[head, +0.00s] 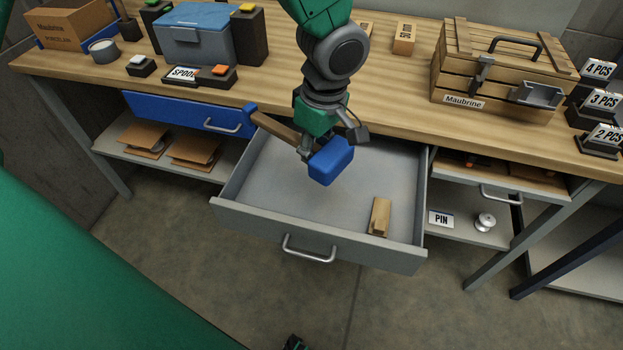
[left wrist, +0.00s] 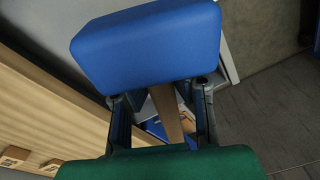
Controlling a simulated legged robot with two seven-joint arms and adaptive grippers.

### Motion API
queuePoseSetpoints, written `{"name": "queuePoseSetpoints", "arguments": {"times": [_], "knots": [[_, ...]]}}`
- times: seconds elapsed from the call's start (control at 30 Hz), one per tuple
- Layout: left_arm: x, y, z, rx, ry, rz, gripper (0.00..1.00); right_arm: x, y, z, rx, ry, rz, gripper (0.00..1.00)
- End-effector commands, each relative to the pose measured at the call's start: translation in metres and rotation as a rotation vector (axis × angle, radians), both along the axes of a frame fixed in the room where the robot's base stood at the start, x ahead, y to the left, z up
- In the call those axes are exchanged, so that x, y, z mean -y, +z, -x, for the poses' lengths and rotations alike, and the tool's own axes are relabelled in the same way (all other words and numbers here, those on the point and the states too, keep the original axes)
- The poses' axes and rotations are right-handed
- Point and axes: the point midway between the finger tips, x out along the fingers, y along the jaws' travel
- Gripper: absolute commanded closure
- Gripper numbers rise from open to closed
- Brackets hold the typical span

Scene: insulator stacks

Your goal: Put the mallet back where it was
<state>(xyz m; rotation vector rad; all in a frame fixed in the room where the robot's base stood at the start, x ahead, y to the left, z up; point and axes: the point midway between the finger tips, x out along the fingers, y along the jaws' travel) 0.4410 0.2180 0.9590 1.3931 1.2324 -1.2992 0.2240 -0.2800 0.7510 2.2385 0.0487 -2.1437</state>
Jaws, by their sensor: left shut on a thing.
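My left gripper (head: 308,148) is shut on the mallet's wooden handle, close under its blue block head (head: 331,162). The handle (head: 278,128) runs up and left to a blue end. The mallet is over the open grey drawer (head: 262,180), and its head seems clear of the drawer floor. In the left wrist view the blue head (left wrist: 148,45) fills the top, with the handle (left wrist: 167,112) between the two fingers (left wrist: 161,120). I cannot make out my right gripper.
A small wooden block (head: 379,216) lies in the drawer's right front part; the rest of its floor looks bare. A blue drawer (head: 180,113) is at left. A wooden crate (head: 495,75) and a blue box (head: 195,35) stand on the workbench (head: 400,95).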

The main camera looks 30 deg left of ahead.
Motion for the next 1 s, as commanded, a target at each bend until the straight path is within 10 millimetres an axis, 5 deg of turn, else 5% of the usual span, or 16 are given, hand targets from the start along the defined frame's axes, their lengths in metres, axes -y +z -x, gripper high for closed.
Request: {"name": "queuePoseSetpoints", "arguments": {"times": [0.23, 0.7, 1.0], "knots": [[0.0, -0.047, -0.001, -0.008, 0.0, 0.0, 1.0, 0.0, -0.004, 0.002, -0.004, 0.0, 0.0, 0.6], [0.0, -0.097, -0.001, -0.006, 0.0, 0.0, 1.0, 0.0, -0.007, 0.001, -0.003, 0.0, 0.0, 0.6], [0.0, -0.099, -0.002, -0.003, -0.001, 0.001, 1.0, 0.0, -0.007, 0.001, -0.002, 0.0, 0.0, 0.6]]}}
